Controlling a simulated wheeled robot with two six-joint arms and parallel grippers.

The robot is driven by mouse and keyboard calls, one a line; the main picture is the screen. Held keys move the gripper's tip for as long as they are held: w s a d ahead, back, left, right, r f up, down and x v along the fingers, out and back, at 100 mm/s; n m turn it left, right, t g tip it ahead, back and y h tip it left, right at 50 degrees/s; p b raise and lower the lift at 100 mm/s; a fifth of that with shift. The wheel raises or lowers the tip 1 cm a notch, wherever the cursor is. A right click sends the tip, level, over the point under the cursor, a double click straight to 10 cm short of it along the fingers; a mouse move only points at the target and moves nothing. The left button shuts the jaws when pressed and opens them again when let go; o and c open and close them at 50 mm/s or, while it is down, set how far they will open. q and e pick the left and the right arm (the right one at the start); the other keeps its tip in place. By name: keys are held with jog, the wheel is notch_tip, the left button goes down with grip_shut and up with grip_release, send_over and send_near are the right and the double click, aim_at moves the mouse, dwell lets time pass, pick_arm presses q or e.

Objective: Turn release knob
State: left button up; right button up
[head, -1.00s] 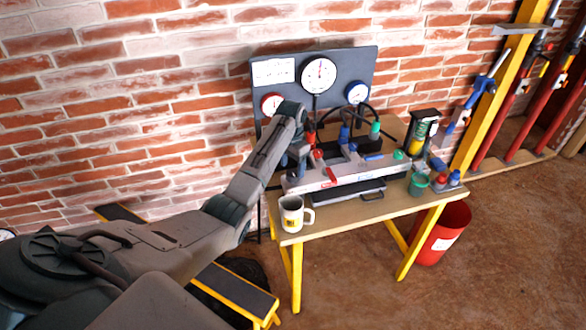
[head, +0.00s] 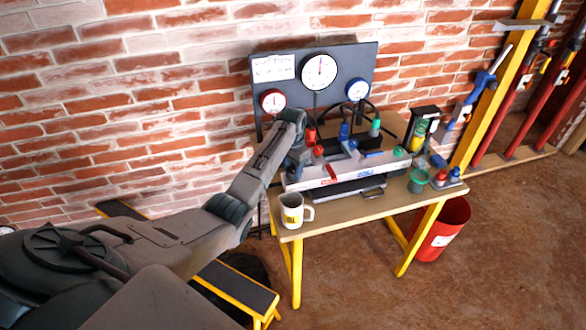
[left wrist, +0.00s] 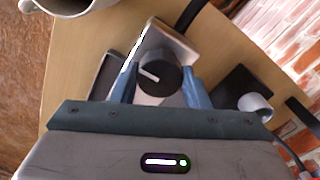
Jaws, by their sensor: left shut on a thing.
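In the left wrist view, the release knob (left wrist: 160,80) is a dark round knob with a white pointer line, in front of a pale metal block (left wrist: 168,42). The two blue fingers of my left gripper (left wrist: 158,88) are on either side of it, shut on it. The pointer line slants up to the left in that view. In the head view, my left gripper (head: 296,163) reaches down at the left end of the bench rig (head: 345,172); my wrist hides the knob there. My right gripper is in neither view.
A white mug (head: 291,212) stands at the front left of the wooden table (head: 345,219). A dark panel with several gauges (head: 285,92) stands behind the rig. A green cup (head: 418,181) and small bottles are at the right. A red bin (head: 440,230) is on the floor.

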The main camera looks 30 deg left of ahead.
pick_arm(q)
jog(key=shift+r+n+p, duration=0.2)
jog(key=shift+n+p, duration=0.3)
jog(key=shift+p, duration=0.15)
jog(key=shift+r+n+p, duration=0.1)
jog(key=shift+n+p, duration=1.05)
jog(key=shift+n, duration=0.05)
jog(key=n+p, duration=0.3)
jog(key=n, duration=0.2)
jog(key=shift+p, duration=0.4)
jog(key=n+p, duration=0.2)
jog(key=n, duration=0.3)
jog(key=shift+n, duration=0.4)
jog(key=shift+a+n+p, duration=0.1)
jog(key=shift+n+p, duration=0.6)
jog(key=shift+n, duration=1.1)
jog(key=o, duration=1)
jog(key=shift+f, duration=0.2)
